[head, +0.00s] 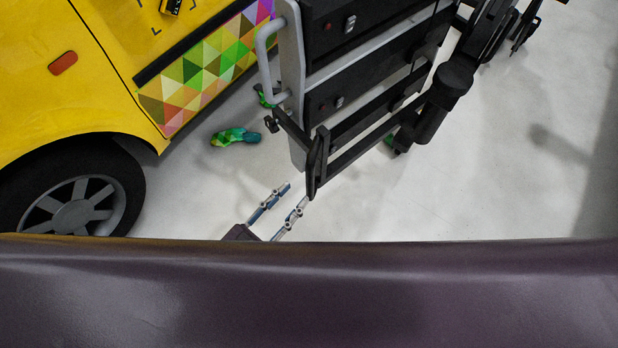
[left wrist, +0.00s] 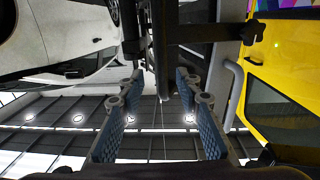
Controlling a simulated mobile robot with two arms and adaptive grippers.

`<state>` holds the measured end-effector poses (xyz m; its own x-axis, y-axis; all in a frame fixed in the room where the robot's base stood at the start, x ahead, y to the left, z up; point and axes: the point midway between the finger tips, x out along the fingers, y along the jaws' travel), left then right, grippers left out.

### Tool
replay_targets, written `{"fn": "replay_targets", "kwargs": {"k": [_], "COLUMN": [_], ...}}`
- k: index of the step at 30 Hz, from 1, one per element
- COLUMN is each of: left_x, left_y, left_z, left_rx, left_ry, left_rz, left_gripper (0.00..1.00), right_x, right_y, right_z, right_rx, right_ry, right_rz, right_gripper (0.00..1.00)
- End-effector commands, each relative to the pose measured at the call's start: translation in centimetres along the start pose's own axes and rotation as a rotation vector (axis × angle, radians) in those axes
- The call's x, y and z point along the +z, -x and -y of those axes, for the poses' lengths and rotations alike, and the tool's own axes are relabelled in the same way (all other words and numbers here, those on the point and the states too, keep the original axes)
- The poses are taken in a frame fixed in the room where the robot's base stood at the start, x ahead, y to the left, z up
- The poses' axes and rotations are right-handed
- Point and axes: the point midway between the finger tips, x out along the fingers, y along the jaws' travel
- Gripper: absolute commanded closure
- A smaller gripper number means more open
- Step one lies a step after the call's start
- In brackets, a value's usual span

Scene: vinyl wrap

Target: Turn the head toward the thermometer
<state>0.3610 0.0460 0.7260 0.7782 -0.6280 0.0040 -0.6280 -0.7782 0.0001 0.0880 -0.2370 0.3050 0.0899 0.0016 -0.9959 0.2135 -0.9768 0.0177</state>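A small yellow and black object (head: 171,6) lies on the yellow car at the top edge of the head view, partly cut off. It may be the thermometer, but too little shows to be sure. Dark corner marks are on the car around it. My left gripper (head: 296,193) is low in the head view, well below that object. Its two blue-padded fingers are apart with nothing between them. The left wrist view shows the same open fingers (left wrist: 160,90), pointing up past black bars. My right gripper is not in view.
A black cart (head: 345,65) with a grey handle and jointed black arms stands close to my left gripper. The yellow car (head: 70,100) fills the left. A green glove-like item (head: 235,137) lies on the floor. Pale floor (head: 500,180) is clear at right.

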Motion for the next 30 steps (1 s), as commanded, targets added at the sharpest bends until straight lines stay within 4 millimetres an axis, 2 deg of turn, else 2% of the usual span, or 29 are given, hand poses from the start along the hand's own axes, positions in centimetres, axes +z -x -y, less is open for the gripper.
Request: {"fn": "replay_targets", "kwargs": {"k": [9, 13, 18, 25, 30], "left_x": [-0.1, 0.0, 0.1, 0.1, 0.1], "left_y": [-5.0, -6.5, -7.3, -7.3, -7.3], "left_z": [0.1, 0.1, 0.1, 0.1, 0.1], "left_rx": [-0.002, -0.002, -0.002, -0.002, -0.002], "left_ry": [-0.001, -0.001, -0.001, -0.001, -0.001], "left_rz": [-0.001, 0.001, 0.003, 0.003, 0.003], "left_gripper": [0.68, 0.68, 0.68, 0.69, 0.88], "right_x": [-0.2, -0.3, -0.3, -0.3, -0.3], "right_y": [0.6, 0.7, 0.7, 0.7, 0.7], "right_z": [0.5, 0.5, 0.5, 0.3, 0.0], "right_rx": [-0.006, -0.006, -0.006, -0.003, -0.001], "right_ry": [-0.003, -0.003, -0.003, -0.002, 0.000], "right_rz": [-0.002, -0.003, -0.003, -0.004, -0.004], "right_gripper": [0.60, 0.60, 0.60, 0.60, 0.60]}}
